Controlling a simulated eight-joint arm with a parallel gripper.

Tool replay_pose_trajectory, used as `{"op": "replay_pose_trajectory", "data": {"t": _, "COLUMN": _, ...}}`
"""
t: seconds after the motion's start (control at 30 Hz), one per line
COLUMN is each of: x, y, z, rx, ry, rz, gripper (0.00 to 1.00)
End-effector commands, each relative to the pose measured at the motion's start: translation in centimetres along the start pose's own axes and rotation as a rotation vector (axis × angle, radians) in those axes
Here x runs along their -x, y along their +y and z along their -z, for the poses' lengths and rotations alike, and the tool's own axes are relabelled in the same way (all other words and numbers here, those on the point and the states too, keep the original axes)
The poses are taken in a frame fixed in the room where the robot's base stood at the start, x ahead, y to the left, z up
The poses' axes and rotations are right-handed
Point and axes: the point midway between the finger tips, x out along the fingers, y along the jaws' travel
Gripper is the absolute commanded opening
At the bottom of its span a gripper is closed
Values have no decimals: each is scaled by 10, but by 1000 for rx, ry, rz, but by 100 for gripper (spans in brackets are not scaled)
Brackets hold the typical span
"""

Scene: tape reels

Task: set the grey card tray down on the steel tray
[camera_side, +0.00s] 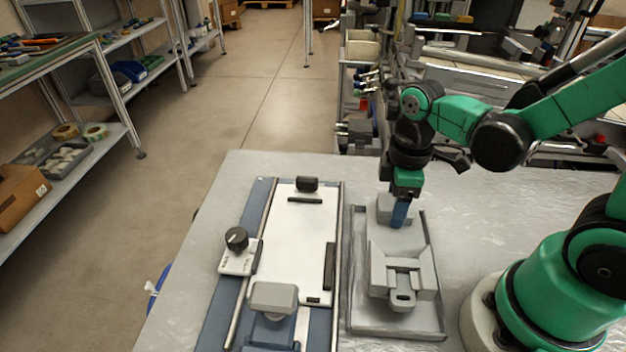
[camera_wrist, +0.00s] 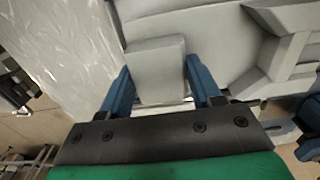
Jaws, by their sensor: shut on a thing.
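The grey card tray (camera_side: 388,252) is a pale grey piece with raised shoulders and a front tab. It lies within the outline of the darker, rimmed steel tray (camera_side: 392,328) in the side view. I cannot tell whether it touches the steel tray's floor or hangs just above it. My gripper (camera_side: 400,213) points down at the card tray's far end. In the wrist view, the blue fingers of my gripper (camera_wrist: 160,90) stand either side of the card tray's end block (camera_wrist: 157,65), shut on it. The fingers partly hide the block in the side view.
A white-topped device (camera_side: 302,235) with a black knob (camera_side: 236,238) and a grey block (camera_side: 273,297) stands close to the left of the steel tray. The silvery table (camera_side: 510,205) is clear to the right, before my base. Shelves stand at far left.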

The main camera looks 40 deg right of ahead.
Motion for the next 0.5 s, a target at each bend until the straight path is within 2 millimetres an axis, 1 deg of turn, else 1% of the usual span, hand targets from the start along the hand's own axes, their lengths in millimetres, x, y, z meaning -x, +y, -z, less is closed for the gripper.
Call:
{"op": "replay_pose_trajectory", "data": {"t": 0.2, "x": -22, "y": 1, "z": 1, "rx": 0, "ry": 0, "rz": 0, "gripper": 0}}
{"op": "replay_pose_trajectory", "data": {"t": 0.3, "x": -29, "y": 0, "z": 0, "rx": 0, "ry": 0, "rz": 0, "gripper": 0}}
{"op": "replay_pose_trajectory", "data": {"t": 0.5, "x": -33, "y": 0, "z": 0, "rx": 0, "ry": 0, "rz": 0, "gripper": 0}}
